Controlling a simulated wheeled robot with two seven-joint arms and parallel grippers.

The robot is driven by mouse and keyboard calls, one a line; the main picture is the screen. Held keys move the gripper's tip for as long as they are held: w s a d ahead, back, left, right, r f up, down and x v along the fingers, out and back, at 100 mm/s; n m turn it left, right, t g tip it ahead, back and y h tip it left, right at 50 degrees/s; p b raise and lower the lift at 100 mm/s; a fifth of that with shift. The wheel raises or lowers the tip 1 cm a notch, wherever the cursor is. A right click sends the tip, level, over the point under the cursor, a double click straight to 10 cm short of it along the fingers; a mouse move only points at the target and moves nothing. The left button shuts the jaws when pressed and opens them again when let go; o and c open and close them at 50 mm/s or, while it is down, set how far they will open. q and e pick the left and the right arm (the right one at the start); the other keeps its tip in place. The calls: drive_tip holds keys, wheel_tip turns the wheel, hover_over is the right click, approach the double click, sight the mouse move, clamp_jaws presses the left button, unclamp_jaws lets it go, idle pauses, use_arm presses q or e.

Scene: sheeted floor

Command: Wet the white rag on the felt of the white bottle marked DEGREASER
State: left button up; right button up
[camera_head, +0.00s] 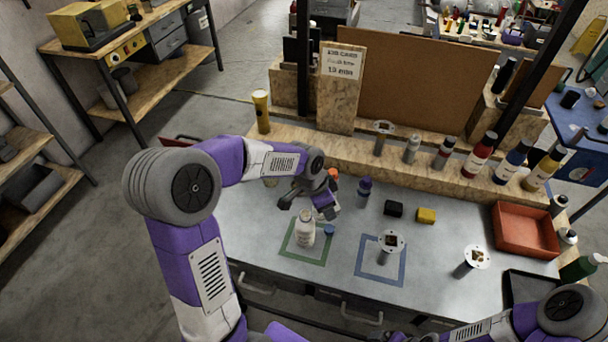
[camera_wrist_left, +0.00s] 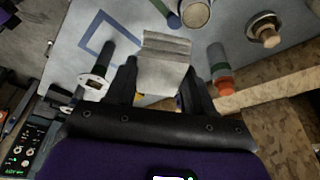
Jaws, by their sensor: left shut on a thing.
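The white bottle (camera_head: 305,230) stands upright in the green square outline (camera_head: 321,260); its label is too small to read. In the left wrist view, a round beige-topped bottle (camera_wrist_left: 195,13), apparently this one, is cut by the top edge. My left gripper (camera_head: 325,207) is above and behind the bottle on the bench. In the left wrist view my left gripper (camera_wrist_left: 160,90) is shut on the folded, pale white rag (camera_wrist_left: 163,62). The rag appears apart from the bottle top. My right gripper is out of view; only part of that arm shows at bottom right.
A flanged post (camera_head: 389,246) stands in a blue outline. A red tray (camera_head: 525,230) is far right. An orange-capped bottle (camera_wrist_left: 220,72) is near the left gripper.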

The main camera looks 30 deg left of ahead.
use_arm(q)
drive_tip(key=s+a+r+m+g+h+p, duration=0.1)
drive_tip(key=s+a+r+m+g+p, duration=0.1)
drive_tip(key=a+r+m+p, duration=0.6)
drive_tip(key=shift+n, duration=0.4)
drive_tip(key=shift+s+d+b+x, duration=0.15)
drive_tip(key=shift+b+x, duration=0.2)
drive_tip(key=shift+x, duration=1.75)
drive_tip(key=shift+s+d+b+x, duration=0.15)
drive_tip(key=shift+b+x, duration=0.15)
drive_tip(key=shift+x, duration=1.8)
drive_tip(key=shift+f+b, duration=0.45)
drive_tip(key=shift+b, duration=0.05)
drive_tip(key=shift+f, duration=0.1)
wheel_tip(320, 180, up, 7)
drive_tip(key=p, duration=0.3)
drive_tip(key=shift+p, duration=0.3)
